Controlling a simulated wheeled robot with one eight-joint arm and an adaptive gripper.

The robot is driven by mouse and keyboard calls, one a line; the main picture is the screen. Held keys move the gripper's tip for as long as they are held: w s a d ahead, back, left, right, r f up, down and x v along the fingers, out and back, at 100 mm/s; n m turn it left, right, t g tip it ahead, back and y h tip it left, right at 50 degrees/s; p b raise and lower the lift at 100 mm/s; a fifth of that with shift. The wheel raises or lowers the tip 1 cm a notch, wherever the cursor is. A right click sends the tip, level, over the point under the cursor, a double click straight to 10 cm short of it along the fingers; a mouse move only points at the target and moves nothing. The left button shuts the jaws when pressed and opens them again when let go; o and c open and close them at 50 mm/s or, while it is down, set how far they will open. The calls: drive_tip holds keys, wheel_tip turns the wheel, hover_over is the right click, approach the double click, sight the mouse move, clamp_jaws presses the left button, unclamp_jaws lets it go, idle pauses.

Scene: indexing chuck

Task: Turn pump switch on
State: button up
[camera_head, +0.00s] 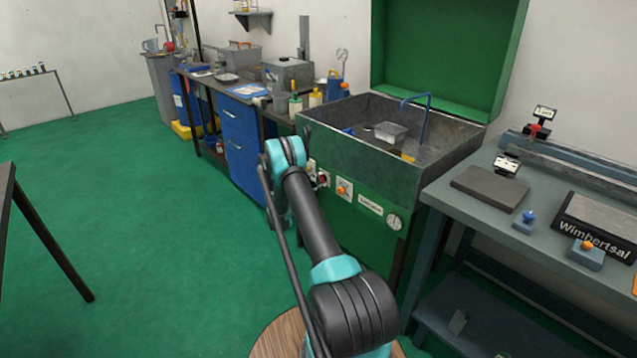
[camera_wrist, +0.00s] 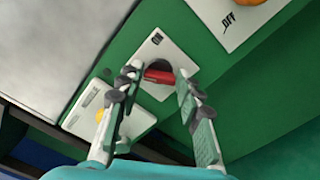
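A red switch handle (camera_wrist: 158,76) sits on a dark round base on a white plate (camera_wrist: 154,46) on the green machine front in the wrist view. The plate's small lettering is unreadable. In the head view, the red switch (camera_head: 323,178) shows just right of my arm. My gripper (camera_wrist: 157,78) is open, its two fingers on either side of the red handle. A small gap shows at the right fingertip; I cannot tell whether the left one touches. The gripper is hidden behind my arm in the head view.
An orange knob (camera_head: 343,189) on a white plate is right of the switch; its plate (camera_wrist: 232,20) reads OFF. Another plate (camera_wrist: 136,119) lies left. A grey basin (camera_head: 375,160) tops the machine, with a gauge (camera_head: 393,222) on its front. A workbench (camera_head: 470,206) stands right.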

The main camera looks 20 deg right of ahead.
drive_tip(key=c, duration=0.6)
drive_tip(key=shift+m, duration=0.4)
drive_tip(key=m, duration=1.1)
drive_tip(key=shift+f, duration=0.1)
drive_tip(key=o, duration=1.1)
